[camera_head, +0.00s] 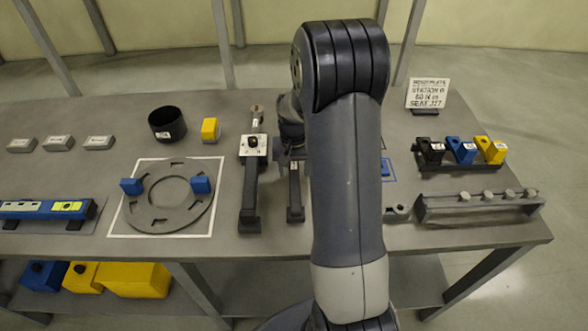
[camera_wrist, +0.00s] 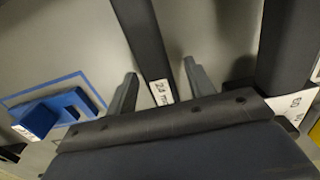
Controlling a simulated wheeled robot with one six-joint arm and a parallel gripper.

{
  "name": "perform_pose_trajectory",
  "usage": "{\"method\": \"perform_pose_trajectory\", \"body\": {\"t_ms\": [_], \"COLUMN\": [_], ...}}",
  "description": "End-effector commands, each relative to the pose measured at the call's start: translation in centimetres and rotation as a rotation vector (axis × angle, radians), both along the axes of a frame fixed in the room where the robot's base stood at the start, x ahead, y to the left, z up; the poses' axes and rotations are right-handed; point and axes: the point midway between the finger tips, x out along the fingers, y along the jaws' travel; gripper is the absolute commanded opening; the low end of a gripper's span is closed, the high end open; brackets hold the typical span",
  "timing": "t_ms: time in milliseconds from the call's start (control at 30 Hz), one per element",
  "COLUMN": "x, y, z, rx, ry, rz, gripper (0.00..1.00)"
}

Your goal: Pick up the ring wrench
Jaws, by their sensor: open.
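A dark bar with a small white label (camera_wrist: 148,40) runs between my fingers in the wrist view. It appears to be the ring wrench; its ring end is hidden. In the head view its handle (camera_head: 294,190) lies on the table just left of my arm, with its far part under my wrist. My gripper (camera_wrist: 160,70) is open, with one finger on each side of the bar. Gaps show between the fingers and the bar, and I cannot tell the height above it.
Another dark bar tool (camera_head: 250,190) with a white plate lies close on the left; it shows at right in the wrist view (camera_wrist: 287,45). A blue part (camera_wrist: 70,105) lies in a blue outline. A slotted ring plate (camera_head: 170,218) and a rack (camera_head: 480,205) flank the area.

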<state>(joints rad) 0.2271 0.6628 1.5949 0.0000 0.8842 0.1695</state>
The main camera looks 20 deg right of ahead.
Motion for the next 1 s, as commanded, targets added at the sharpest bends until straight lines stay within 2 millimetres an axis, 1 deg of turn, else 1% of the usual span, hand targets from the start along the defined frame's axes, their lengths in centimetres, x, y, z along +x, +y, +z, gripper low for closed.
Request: {"method": "perform_pose_trajectory", "body": {"t_ms": [100,700,1000], "x": [0.01,0.03,0.03], "y": [0.01,0.00,0.00], "z": [0.01,0.05,0.06], "rx": [0.000,0.000,0.000], "ry": [0.000,-0.001,-0.001], "rz": [0.000,0.000,0.000], "gripper": [0.50,0.01,0.00]}}
